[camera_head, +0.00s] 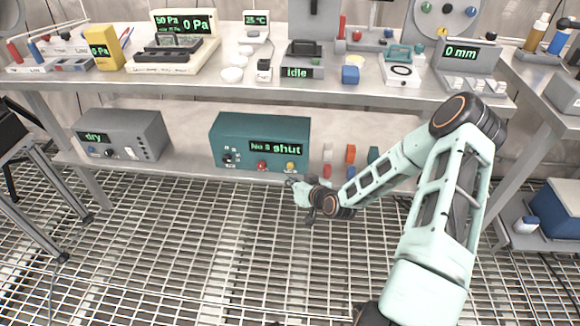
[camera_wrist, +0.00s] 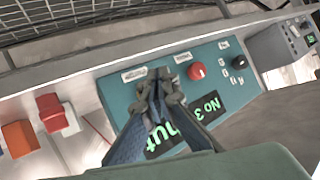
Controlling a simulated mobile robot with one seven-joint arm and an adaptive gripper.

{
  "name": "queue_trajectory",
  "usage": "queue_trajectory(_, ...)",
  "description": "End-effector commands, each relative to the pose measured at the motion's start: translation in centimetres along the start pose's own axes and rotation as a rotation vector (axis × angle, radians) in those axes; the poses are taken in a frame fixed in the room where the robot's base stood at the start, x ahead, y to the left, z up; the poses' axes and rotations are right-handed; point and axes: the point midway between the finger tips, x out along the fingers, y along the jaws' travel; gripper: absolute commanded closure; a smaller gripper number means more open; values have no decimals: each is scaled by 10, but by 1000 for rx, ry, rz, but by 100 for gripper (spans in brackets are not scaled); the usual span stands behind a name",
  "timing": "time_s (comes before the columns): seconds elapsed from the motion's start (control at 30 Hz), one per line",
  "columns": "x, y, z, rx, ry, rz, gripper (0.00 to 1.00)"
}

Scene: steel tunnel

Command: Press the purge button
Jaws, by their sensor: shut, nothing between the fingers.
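A teal box (camera_head: 232,126) stands on the lower shelf, its display reading "shut" after smaller text. Its front has a black knob (camera_head: 227,158), a red button (camera_head: 262,164) and a yellow button (camera_head: 290,166). Labels are too small to read, so I cannot tell which button is purge. My gripper (camera_head: 291,183) is just below and in front of the yellow button. In the wrist view my gripper (camera_wrist: 158,76) is shut and empty before the panel, with the red button (camera_wrist: 197,70) beside it. The fingers hide the yellow button there; contact cannot be told.
A grey box reading "dry" (camera_head: 125,135) stands left on the lower shelf (camera_head: 185,165). Small coloured blocks, including an orange one (camera_head: 350,154), are right of the teal box. The upper shelf (camera_head: 215,86) with instruments overhangs the box. The grated floor (camera_head: 180,250) in front is clear.

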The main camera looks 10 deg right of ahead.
Motion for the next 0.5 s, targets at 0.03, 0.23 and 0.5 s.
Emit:
queue_trajectory(0.03, -4, -4, 2, 0, -2, -2, 100)
queue_trajectory(0.23, -15, -11, 10, 1, 0, -1, 100)
queue_trajectory(0.5, -17, -12, 12, 0, 0, 0, 100)
